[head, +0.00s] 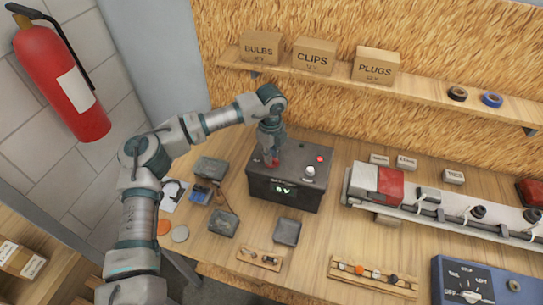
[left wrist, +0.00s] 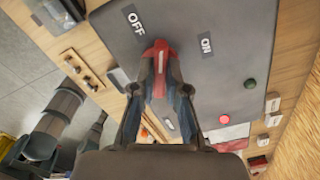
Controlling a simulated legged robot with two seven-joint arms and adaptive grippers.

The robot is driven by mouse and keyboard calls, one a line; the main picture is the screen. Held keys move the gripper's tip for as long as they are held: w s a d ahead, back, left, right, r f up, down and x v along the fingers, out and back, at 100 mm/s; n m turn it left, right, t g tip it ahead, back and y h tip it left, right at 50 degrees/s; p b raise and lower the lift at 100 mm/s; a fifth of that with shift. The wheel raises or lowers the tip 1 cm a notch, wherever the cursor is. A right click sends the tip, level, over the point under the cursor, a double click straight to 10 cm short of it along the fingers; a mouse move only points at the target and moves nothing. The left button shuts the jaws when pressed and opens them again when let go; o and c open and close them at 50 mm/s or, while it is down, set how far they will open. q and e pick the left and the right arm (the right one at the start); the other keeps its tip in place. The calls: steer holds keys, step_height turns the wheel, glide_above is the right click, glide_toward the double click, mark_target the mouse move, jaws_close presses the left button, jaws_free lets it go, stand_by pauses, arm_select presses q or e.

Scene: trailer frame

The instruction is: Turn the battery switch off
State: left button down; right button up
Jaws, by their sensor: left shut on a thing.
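The battery box (head: 290,205) is a dark case on the bench with a small lit display on its front; its reading is too small to be sure of. Its red switch handle (left wrist: 158,52) sits on the grey top face (left wrist: 225,75) in the left wrist view. The OFF label (left wrist: 134,22) is to the handle's upper left and the ON label (left wrist: 206,44) to its right. The handle's end points up between the labels, nearer OFF. My left gripper (head: 270,158) reaches down over the box, shut on the handle; its fingers (left wrist: 160,88) flank it. My right gripper is not in view.
Grey blocks (head: 287,232) lie around the box. A light bar (head: 440,205) is at right, above a blue control panel (head: 478,280). A shelf (head: 420,88) with boxes runs behind.

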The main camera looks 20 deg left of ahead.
arm_select(q)
steer(key=n, duration=0.2)
steer(key=shift+n, duration=0.3)
steer(key=n, duration=0.3)
steer(key=c, duration=1.1)
jaws_free()
steer(key=shift+r+p, duration=1.95)
steer(key=shift+r, duration=1.05)
